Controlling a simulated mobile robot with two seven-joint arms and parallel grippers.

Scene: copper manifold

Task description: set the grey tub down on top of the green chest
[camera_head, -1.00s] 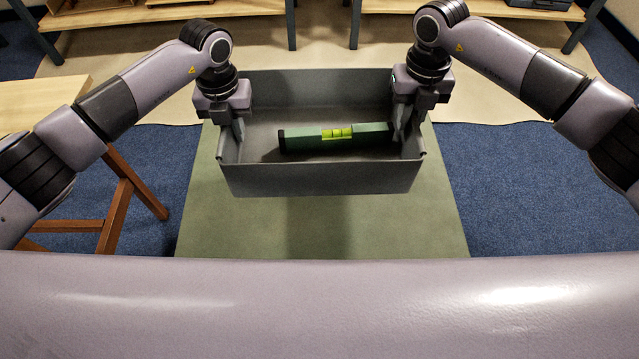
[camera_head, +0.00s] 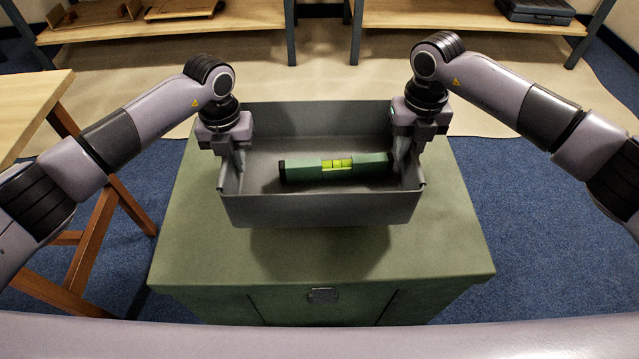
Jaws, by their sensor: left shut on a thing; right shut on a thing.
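The grey tub (camera_head: 320,211) is an open rectangular box, held level over the green chest (camera_head: 300,266). A green spirit level (camera_head: 335,170) with a yellow vial lies inside it. My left gripper (camera_head: 232,165) is shut on the tub's left wall. My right gripper (camera_head: 408,158) is shut on its right wall. The tub's shadow falls on the chest top in front of it; whether its underside touches the lid cannot be told. The chest's front face shows a small metal latch. The gripper fingertips are partly hidden by the walls.
A wooden table (camera_head: 30,100) with brown legs stands at the left. Shelves (camera_head: 450,15) line the back, with a dark case (camera_head: 541,10) at the right and wooden trays at the left. Blue carpet (camera_head: 530,220) is clear to the right of the chest.

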